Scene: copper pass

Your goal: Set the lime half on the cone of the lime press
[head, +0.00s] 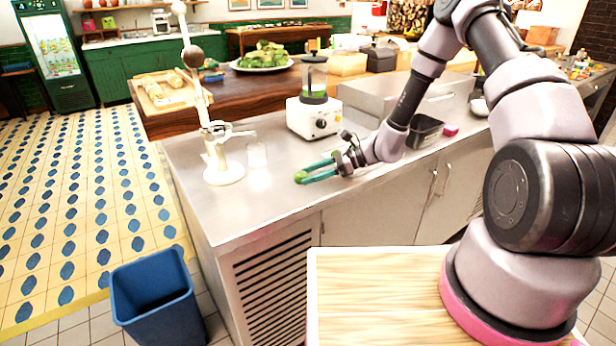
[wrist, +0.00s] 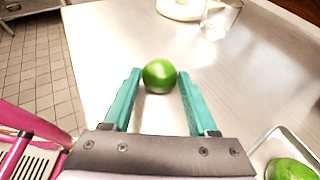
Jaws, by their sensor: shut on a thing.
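My gripper (head: 318,171) is shut on the green lime half (head: 300,177), held between its teal fingertips over the steel counter. In the wrist view the lime half (wrist: 160,75) sits between the two fingers (wrist: 160,84), its rounded green skin showing; its cut face is hidden. The white lime press (head: 222,170) stands upright to the left of my gripper, near the counter's left end, with a tall lever above it. Its base also shows at the top of the wrist view (wrist: 180,8). I cannot make out the cone clearly.
A clear glass (head: 257,155) stands just right of the press, between it and my gripper. A white blender (head: 313,115) stands behind. In the wrist view a tray (wrist: 262,150) holds another green lime (wrist: 291,169). The counter between gripper and press is mostly clear.

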